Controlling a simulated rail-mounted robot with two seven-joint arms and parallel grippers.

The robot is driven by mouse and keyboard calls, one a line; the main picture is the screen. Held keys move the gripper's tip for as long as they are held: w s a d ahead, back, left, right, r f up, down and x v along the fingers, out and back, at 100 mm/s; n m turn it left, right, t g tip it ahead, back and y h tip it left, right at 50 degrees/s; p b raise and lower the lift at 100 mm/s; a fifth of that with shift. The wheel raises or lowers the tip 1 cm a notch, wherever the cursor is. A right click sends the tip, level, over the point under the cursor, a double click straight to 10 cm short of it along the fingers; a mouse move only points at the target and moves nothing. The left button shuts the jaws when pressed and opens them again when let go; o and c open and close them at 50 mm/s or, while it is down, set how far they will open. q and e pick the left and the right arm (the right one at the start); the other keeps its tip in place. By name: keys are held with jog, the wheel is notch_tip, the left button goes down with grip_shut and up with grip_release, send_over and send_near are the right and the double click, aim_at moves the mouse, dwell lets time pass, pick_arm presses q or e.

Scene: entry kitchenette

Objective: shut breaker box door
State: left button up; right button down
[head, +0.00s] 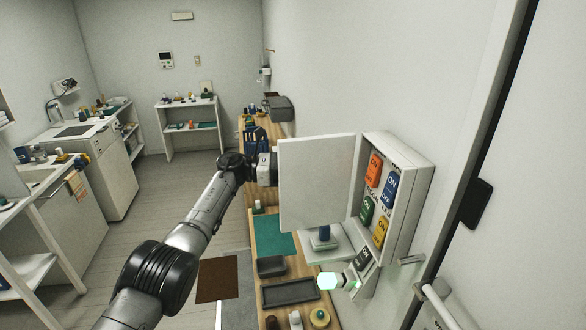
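The white breaker box (408,200) is mounted on the right wall, with several coloured ON/OFF switches (375,170) showing inside. Its white door (318,185) stands wide open, swung out to the left of the box. My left arm reaches in from the lower left, and my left gripper (267,169) is at the door's outer left edge. The door hides its fingers, so I cannot tell whether they are open or whether they touch the door. My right gripper is not in view.
Below the door, a wooden counter (262,236) holds a green mat (276,236), dark trays (290,291) and small items. A small white shelf (322,250) with a dark blue object sits under the box. A rail (437,305) is at lower right. The floor at left is open.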

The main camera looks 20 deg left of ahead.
pick_arm(q)
grip_shut()
jog(key=shift+d, duration=0.1)
dwell(0.5)
